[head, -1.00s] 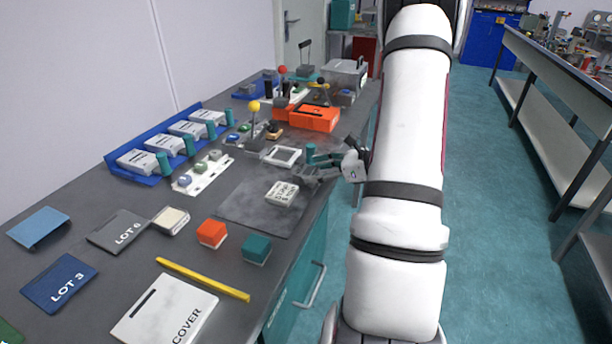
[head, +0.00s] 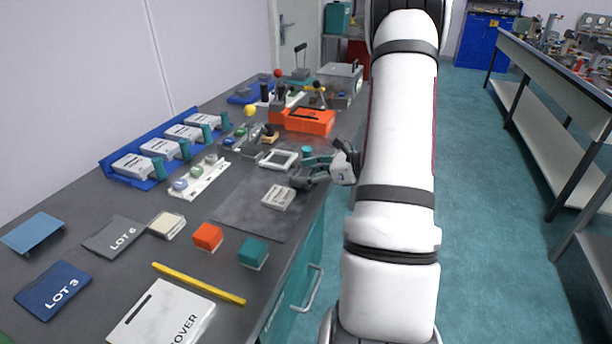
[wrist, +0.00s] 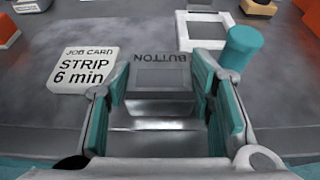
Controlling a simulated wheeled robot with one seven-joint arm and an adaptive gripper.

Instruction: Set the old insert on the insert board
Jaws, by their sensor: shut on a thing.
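My gripper (wrist: 160,92) is shut on a grey block (wrist: 162,78) in the wrist view. The block bears the word BUTTON, upside down; I take it to be the old insert. In the head view my gripper (head: 300,182) is low over the right part of the bench, just right of the job card (head: 279,196), and hides most of the block. I cannot tell whether the block touches the bench. A white strip (head: 207,182) with several coloured round pieces lies to the left; I cannot tell for sure if it is the insert board.
A teal cylinder (wrist: 243,45) and a white square frame (wrist: 186,32) are just beyond my gripper. A grey mat (head: 240,215) lies under the job card. An orange box (head: 310,121) stands farther back. Red-orange (head: 208,236) and teal (head: 253,253) blocks stand nearer.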

